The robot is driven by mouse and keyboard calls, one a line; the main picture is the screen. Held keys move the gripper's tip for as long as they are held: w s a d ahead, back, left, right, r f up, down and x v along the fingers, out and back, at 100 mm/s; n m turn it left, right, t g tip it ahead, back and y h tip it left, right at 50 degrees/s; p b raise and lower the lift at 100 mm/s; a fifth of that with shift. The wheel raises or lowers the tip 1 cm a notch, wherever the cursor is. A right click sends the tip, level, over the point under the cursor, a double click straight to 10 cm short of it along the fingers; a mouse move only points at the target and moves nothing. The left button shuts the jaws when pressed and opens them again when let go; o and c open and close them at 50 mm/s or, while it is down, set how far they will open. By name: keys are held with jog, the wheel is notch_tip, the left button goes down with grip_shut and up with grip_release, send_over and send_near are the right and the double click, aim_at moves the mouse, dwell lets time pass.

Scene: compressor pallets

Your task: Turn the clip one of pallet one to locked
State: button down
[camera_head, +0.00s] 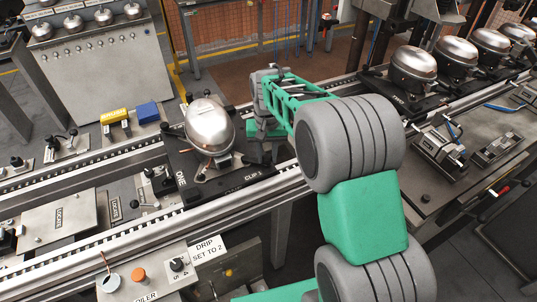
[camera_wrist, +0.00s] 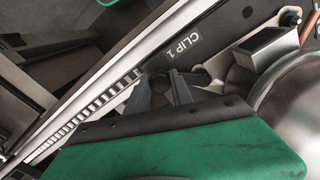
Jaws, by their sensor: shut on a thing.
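Pallet one (camera_head: 218,187) is a dark plate on the conveyor, marked ONE and CLIP 1. A shiny domed compressor (camera_head: 209,126) stands on it. My gripper (camera_head: 257,155) points down at the pallet's right corner, beside the compressor and close to the CLIP 1 label. In the wrist view, my gripper's dark fingers (camera_wrist: 164,92) are shut on a small dark part beside the CLIP 1 label (camera_wrist: 182,46), which I take to be clip one. The fingers and the green gripper body hide most of it, so its turn position cannot be read.
The conveyor rail (camera_head: 120,247) runs along the pallet's front edge. A yellow block (camera_head: 114,116) and a blue block (camera_head: 147,112) lie behind the line. More domed compressors (camera_head: 414,66) stand at the right. A control box (camera_head: 160,270) with an orange button is in front.

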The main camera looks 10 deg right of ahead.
jog(key=c, duration=1.1)
grip_release()
jog(key=shift+d, duration=0.1)
notch_tip(320, 180, up, 8)
jog(key=shift+f+b, duration=0.1)
jog(key=shift+b, duration=0.2)
